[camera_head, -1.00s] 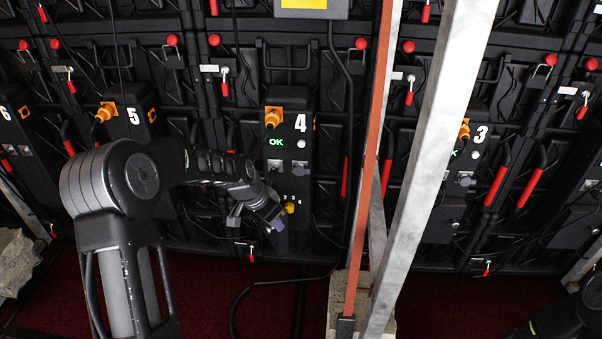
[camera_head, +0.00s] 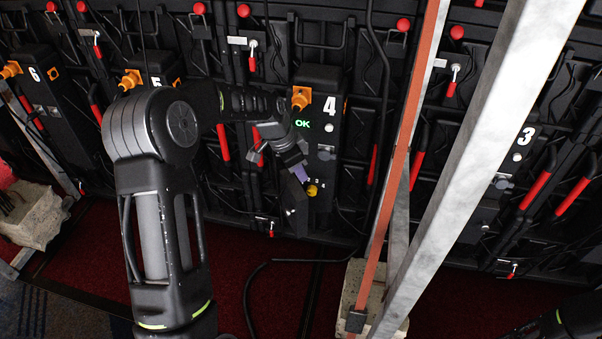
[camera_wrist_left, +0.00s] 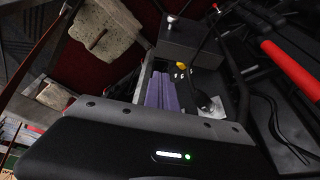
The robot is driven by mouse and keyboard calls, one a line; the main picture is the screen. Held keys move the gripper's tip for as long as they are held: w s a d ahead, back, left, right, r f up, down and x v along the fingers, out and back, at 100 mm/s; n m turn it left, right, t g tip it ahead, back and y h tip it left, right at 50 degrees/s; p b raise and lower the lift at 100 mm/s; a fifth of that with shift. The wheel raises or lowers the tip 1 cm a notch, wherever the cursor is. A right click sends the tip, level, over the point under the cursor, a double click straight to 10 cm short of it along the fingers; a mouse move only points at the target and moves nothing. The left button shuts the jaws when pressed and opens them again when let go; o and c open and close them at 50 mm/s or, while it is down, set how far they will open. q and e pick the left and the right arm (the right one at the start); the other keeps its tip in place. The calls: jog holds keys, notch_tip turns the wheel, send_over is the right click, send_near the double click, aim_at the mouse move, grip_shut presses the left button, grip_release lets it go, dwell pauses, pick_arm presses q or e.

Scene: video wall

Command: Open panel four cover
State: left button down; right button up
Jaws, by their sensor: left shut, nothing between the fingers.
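Panel four (camera_head: 326,128) is a black box with a white 4, a green OK light and an orange plug on top. Low on it a yellow knob (camera_head: 312,190) with small white numbers is uncovered. A dark flap, seemingly its cover (camera_head: 293,212), stands out from the panel beside and below the knob. In the left wrist view a dark grey block, likely the same cover (camera_wrist_left: 190,42), is beyond the fingers near the yellow knob (camera_wrist_left: 181,65). My left gripper (camera_head: 301,174), with purple fingers, is shut and empty just up and left of the knob. Contact cannot be told.
A slanted metal post (camera_head: 480,150) and an orange-edged post (camera_head: 400,150) stand right of panel four. A concrete block (camera_head: 360,285) is at their foot. A black cable (camera_head: 250,290) lies on the red floor. Red-handled latches (camera_head: 540,188) line the wall.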

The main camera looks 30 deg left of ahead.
aim_at(295, 197)
pick_arm(q)
jog(key=b+x, duration=0.1)
jog(key=x, duration=0.7)
jog(key=shift+s, duration=0.15)
jog(key=shift+s+a+m+b, duration=0.5)
jog(key=shift+s+a+m, duration=0.15)
jog(key=shift+m, duration=0.15)
jog(key=s+a+m, duration=0.1)
jog(key=a+m+g+h, duration=0.1)
jog(key=shift+s+a+m, duration=0.1)
jog(key=shift+s+m, duration=0.3)
jog(key=shift+s+a, duration=0.45)
jog(key=shift+a, duration=0.25)
